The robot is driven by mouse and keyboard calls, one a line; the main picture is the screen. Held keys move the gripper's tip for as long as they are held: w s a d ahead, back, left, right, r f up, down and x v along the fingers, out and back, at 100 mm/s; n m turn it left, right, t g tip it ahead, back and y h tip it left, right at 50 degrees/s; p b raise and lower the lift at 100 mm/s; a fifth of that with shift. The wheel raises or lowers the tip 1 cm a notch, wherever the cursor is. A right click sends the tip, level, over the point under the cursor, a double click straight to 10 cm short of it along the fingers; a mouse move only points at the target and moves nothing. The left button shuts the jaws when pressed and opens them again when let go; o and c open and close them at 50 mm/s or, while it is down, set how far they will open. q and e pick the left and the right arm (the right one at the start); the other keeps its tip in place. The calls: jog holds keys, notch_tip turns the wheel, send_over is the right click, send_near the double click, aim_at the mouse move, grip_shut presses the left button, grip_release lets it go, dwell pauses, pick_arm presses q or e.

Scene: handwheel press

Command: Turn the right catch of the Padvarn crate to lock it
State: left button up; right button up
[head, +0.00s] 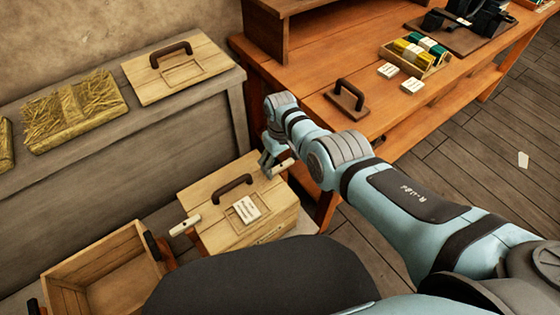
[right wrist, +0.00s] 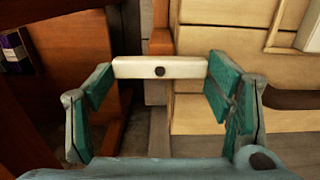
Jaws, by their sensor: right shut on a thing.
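The Padvarn crate (head: 235,232) is a pale wooden box with its lid on, a dark handle (head: 233,182) and a white label on top. Its right catch (head: 283,168) is a white bar at the crate's right end, partly hidden by my gripper. In the right wrist view the catch (right wrist: 190,68) lies level across the picture, with a dark round spot at its middle. My right gripper (right wrist: 160,75) is shut on this catch, one green pad at each end. The crate's left catch (head: 185,225) sticks out at the left end. My left gripper is out of view.
An open wooden crate (head: 90,262) stands left of the Padvarn crate. A grey ledge (head: 150,130) behind holds a straw bundle (head: 75,108) and a wooden lid (head: 178,66). An orange-brown workbench (head: 310,70) stands close to the right, beside my right arm.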

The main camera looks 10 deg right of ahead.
aim_at(280, 165)
dwell(0.3)
jog(key=o, duration=1.2)
jog(key=shift+c, duration=0.2)
notch_tip(280, 165, up, 12)
jog(key=shift+a, duration=0.1)
